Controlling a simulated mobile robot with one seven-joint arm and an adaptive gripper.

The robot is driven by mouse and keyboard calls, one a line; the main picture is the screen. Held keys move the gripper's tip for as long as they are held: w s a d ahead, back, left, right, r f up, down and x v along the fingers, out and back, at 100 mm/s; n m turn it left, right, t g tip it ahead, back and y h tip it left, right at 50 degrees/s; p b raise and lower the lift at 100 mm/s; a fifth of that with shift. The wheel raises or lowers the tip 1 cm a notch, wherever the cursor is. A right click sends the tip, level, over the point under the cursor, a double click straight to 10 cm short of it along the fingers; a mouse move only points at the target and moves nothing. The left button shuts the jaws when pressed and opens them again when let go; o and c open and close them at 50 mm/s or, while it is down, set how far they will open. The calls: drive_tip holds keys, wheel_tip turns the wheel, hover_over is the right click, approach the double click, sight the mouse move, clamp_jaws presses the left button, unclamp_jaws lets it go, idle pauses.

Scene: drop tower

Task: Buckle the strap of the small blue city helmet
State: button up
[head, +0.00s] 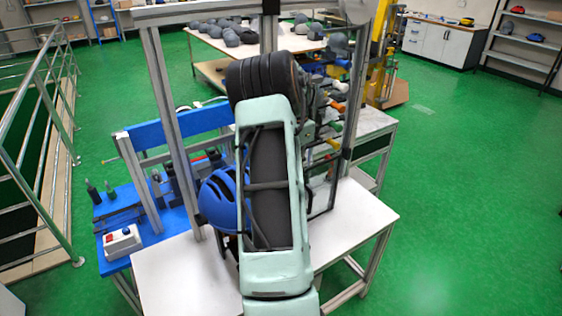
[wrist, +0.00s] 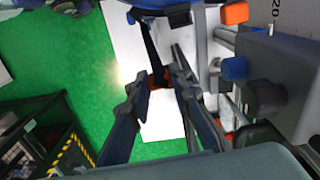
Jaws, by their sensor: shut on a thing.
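The small blue city helmet (head: 218,198) is in the head view, left of my arm, which covers its right side. In the wrist view its blue underside (wrist: 160,8) shows at the top edge. A black strap (wrist: 149,42) hangs from it to my gripper (wrist: 160,79). The fingers are closed at their tips on a small dark and red piece at the strap's end, which looks like the buckle part (wrist: 157,73). The fingers hide much of this piece. I cannot make out the other half of the buckle. My gripper is hidden behind my arm in the head view.
A metal frame (head: 160,110) stands around the helmet on a white table (head: 180,275). A blue bench (head: 118,205) with a control box (head: 122,241) is at the left. In the wrist view a grey block (wrist: 285,60) is close at the right. Green floor is clear at far right.

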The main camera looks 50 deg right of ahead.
drive_tip(key=shift+w, duration=0.25)
drive_tip(key=s+a+f+b, duration=0.3)
drive_tip(key=s+f+b, duration=0.45)
drive_tip(key=b, duration=0.25)
drive_tip(key=shift+s+a+f+b, duration=0.95)
drive_tip(key=shift+a+b, duration=1.4)
drive_tip(key=shift+a, duration=8.4)
drive_tip(key=shift+w+a+r+p, duration=1.15)
drive_tip(key=shift+w+a, duration=2.4)
drive_tip(key=shift+a, duration=2.1)
drive_tip(key=shift+w+d+r+p, duration=0.95)
drive_tip(key=shift+w+r+p, duration=0.55)
drive_tip(key=shift+w+p, duration=0.4)
drive_tip(key=shift+w+d+r+p, duration=0.95)
drive_tip(key=shift+w+r+p, duration=0.55)
drive_tip(key=shift+w, duration=0.55)
drive_tip(key=shift+w+d+r+p, duration=0.95)
drive_tip(key=shift+w+r+p, duration=0.5)
drive_tip(key=shift+w+p, duration=0.45)
drive_tip(key=shift+w, duration=0.1)
